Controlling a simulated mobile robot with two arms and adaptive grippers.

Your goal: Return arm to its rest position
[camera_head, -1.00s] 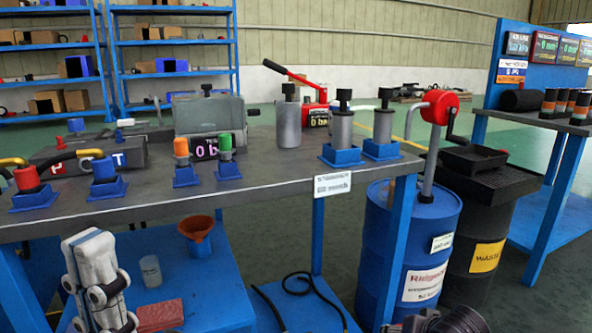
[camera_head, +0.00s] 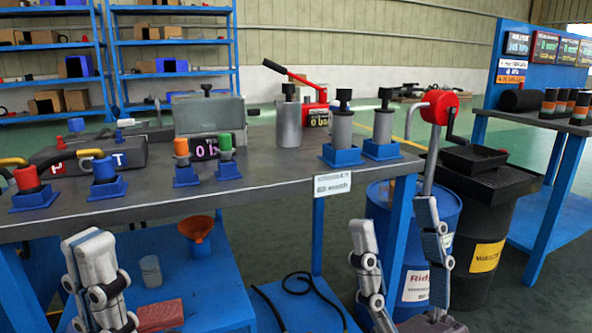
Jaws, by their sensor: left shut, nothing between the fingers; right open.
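My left gripper (camera_head: 90,245) stands in front of the workbench at the lower left, fingers pointing up, shut and empty. My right gripper (camera_head: 394,218) rises from the bottom edge at the lower right. Its two fingers are spread apart with nothing between them, in front of the blue drum (camera_head: 413,295) and a blue bench leg. The rest of both arms is mostly out of view.
The grey workbench (camera_head: 260,178) carries cylinders in blue holders, a red hand pump (camera_head: 316,113) and a grey box. An orange funnel (camera_head: 198,232) stands on the lower shelf. A black waste drum (camera_head: 483,250) and a blue display bench stand at the right.

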